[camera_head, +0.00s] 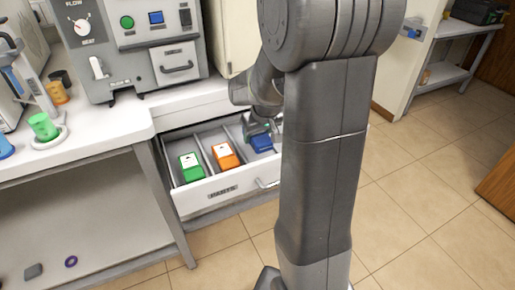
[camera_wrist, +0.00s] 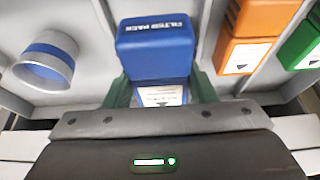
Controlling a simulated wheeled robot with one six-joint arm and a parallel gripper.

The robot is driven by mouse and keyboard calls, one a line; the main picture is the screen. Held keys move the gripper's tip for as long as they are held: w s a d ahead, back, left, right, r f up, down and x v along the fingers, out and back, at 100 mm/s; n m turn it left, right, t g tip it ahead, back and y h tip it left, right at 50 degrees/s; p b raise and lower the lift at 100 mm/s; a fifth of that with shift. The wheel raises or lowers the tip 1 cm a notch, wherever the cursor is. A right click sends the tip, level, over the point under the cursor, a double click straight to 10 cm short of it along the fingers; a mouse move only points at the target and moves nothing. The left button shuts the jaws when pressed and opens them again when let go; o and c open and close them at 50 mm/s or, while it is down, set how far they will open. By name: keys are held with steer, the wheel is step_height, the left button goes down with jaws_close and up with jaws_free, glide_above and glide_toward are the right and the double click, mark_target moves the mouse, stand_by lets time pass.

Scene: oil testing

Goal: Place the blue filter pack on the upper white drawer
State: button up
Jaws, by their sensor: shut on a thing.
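The blue filter pack (camera_wrist: 156,47) sits between the fingers of my gripper (camera_wrist: 160,92) in the wrist view, with its lettered top and a white label showing. In the head view the blue pack (camera_head: 262,143) is in the right compartment of the open white drawer (camera_head: 222,190), and my gripper (camera_head: 258,130) is over it. My gripper is shut on the pack. I cannot tell whether the pack still touches the drawer floor. My arm hides part of the drawer's right end.
A green pack (camera_head: 191,166) and an orange pack (camera_head: 225,156) stand in the other compartments. A blue-and-white round object (camera_wrist: 45,62) lies near the blue pack. The counter (camera_head: 105,130) carries a grey machine (camera_head: 130,45) and a green cup (camera_head: 43,127). Floor is clear at right.

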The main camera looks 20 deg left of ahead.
steer(key=shift+f+b, duration=0.4)
steer(key=shift+f, duration=1.7)
steer(key=shift+f+b, duration=0.35)
steer(key=o, duration=0.8)
steer(key=shift+d+r, duration=0.1)
steer(key=shift+s, duration=0.1)
steer(key=shift+r+p, duration=0.3)
steer(key=shift+p, duration=0.2)
steer(key=p+v, duration=0.2)
steer(key=v, duration=1)
